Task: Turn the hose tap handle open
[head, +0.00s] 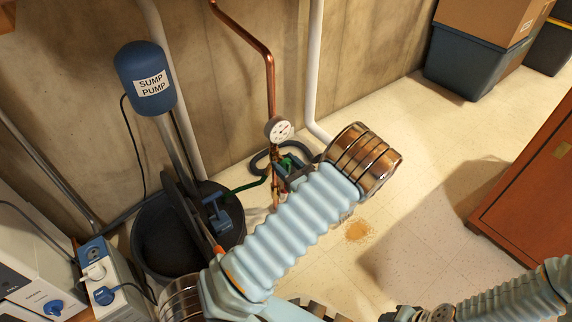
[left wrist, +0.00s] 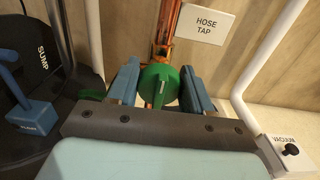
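The hose tap has a green handle (left wrist: 159,86) on a copper pipe (left wrist: 166,30), below a white sign (left wrist: 207,24) reading HOSE TAP. My left gripper (left wrist: 160,84) has its two blue fingers on either side of the green handle. I cannot tell whether they press on it or stand slightly apart. In the head view the left gripper (head: 289,172) is at the foot of the copper pipe (head: 268,75), where the tap is mostly hidden behind it and my wrist. My right forearm shows at the lower right, but its gripper does not show.
A round gauge (head: 278,130) sits on the pipe just above the gripper. A black sump basin (head: 160,253) with a blue-handled part stands left. A white pipe (left wrist: 275,55) and a VACUUM box (left wrist: 297,152) stand right. A wooden cabinet (head: 530,190) is farther right; open floor lies between.

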